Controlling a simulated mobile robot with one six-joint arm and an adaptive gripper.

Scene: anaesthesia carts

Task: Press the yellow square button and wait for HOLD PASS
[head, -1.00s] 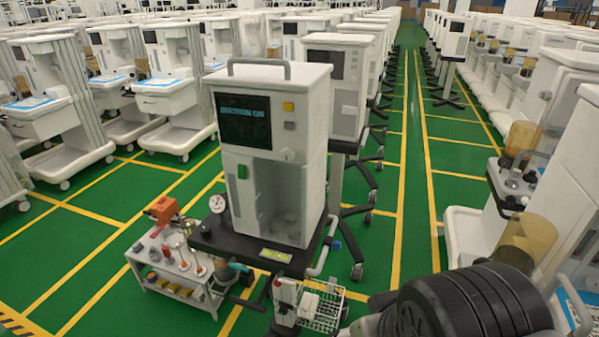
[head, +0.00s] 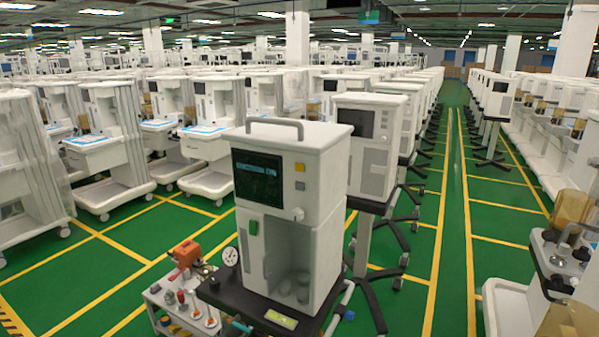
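The yellow square button (head: 299,167) is on the upper front face of the white machine (head: 325,190), right of its dark screen (head: 258,177). A grey square button (head: 299,186) is just below it. The screen shows a line of blue-green text too small to read. A green part (head: 253,227) is on the front below the screen. The machine stands upright on a dark base, with a yellow-green label (head: 281,319) at its front edge. My gripper is not in view, so its state and distance from the button are hidden.
A small white cart (head: 160,298) with an orange device (head: 186,253) and a round gauge (head: 230,256) stand left of the machine. More machines (head: 368,140) stand close behind it. A green aisle with yellow lines (head: 452,240) is open to the right.

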